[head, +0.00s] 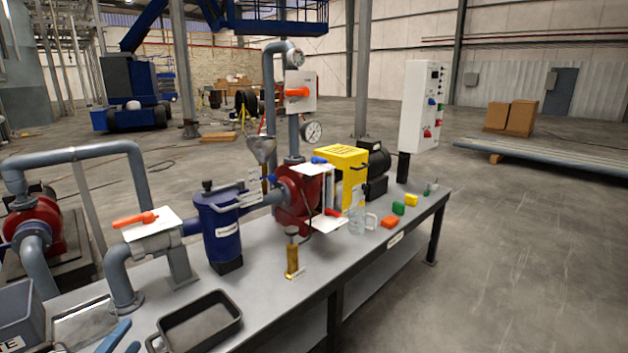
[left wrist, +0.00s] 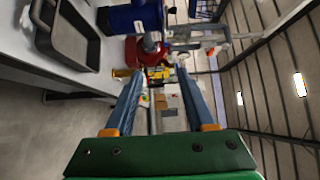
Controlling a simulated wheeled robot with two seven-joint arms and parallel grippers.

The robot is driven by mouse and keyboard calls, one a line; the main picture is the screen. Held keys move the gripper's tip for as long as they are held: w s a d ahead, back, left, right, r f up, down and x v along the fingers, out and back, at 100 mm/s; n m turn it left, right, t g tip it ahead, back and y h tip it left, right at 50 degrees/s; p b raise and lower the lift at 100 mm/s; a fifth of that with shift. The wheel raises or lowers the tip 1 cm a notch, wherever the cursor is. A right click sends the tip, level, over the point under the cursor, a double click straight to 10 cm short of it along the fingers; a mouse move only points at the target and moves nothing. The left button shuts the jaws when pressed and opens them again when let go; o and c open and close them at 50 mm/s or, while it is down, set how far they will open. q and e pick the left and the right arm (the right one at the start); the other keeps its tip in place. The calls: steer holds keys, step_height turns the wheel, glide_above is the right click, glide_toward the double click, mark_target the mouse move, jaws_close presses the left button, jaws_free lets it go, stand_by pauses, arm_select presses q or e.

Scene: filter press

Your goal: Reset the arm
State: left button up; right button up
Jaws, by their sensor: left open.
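My left gripper (head: 130,335) shows at the bottom left of the head view, where only parts of its blue fingers come into the picture. In the left wrist view its two blue fingers (left wrist: 160,74) stand apart with nothing held between them. The fingers point along the length of the workbench. A dark grey tray (head: 200,323) lies on the bench just right of the fingers in the head view. The tray also shows at the upper left of the left wrist view (left wrist: 70,38). My right gripper is in neither view.
The grey workbench (head: 262,296) carries a blue filter housing (head: 222,232), a red pump (head: 298,198), a pipe valve with an orange handle (head: 135,220), a brass piece (head: 292,262) and a glass jug (head: 358,216). Open floor lies right of the bench.

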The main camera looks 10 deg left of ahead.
arm_select(q)
steer(key=s+a+f+n+g+y+p, duration=0.2)
steer(key=s+f+n+g, duration=0.35)
steer(key=f, duration=0.75)
steer(key=s+a+f+n+g+y+p, duration=0.15)
steer(key=s+f+n+g+p, duration=0.3)
steer(key=f, duration=0.75)
steer(key=s+d+f+n+g+h+p, duration=0.1)
steer(key=s+d+f+n+g+h, duration=0.1)
steer(key=s+d+f, duration=0.5)
steer(key=s+d+f+n+g+h+p, duration=0.1)
steer(key=s+d+f+g, duration=0.4)
steer(key=s+d, duration=0.7)
step_height(320, 180, down, 2)
steer(key=shift+s+d+f+n+h, duration=0.1)
steer(key=shift+s+d+n+h, duration=0.3)
steer(key=shift+d+n+h, duration=0.55)
steer(key=shift+a, duration=0.15)
